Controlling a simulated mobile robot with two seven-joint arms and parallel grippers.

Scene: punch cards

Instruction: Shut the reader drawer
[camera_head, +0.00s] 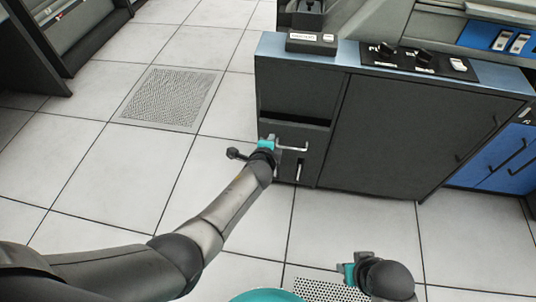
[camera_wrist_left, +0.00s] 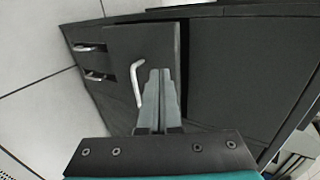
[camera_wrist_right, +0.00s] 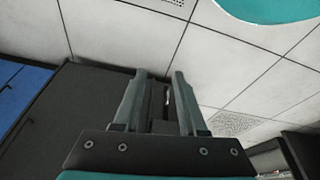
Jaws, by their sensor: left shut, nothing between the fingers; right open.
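The reader drawer is most likely the dark panel (camera_head: 305,140) with a pale bar handle (camera_head: 292,148), low on the left of the cabinet front. The left wrist view shows a dark panel (camera_wrist_left: 150,45) with a bent pale handle (camera_wrist_left: 137,82). I cannot tell how far the drawer stands out. My left gripper (camera_head: 272,140) is at this panel, beside the handle; its fingers (camera_wrist_left: 160,75) are shut and empty. Whether they touch the panel is unclear. My right gripper (camera_head: 352,268) is open and empty (camera_wrist_right: 155,80), low in front of the cabinet.
The dark cabinet (camera_head: 410,135) has a blue-grey top with a control panel (camera_head: 418,60) and a small box (camera_head: 312,42). A blue unit (camera_head: 497,165) stands at its right. Bare tiled floor (camera_head: 100,185) with a vent grille (camera_head: 168,98) lies to the left.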

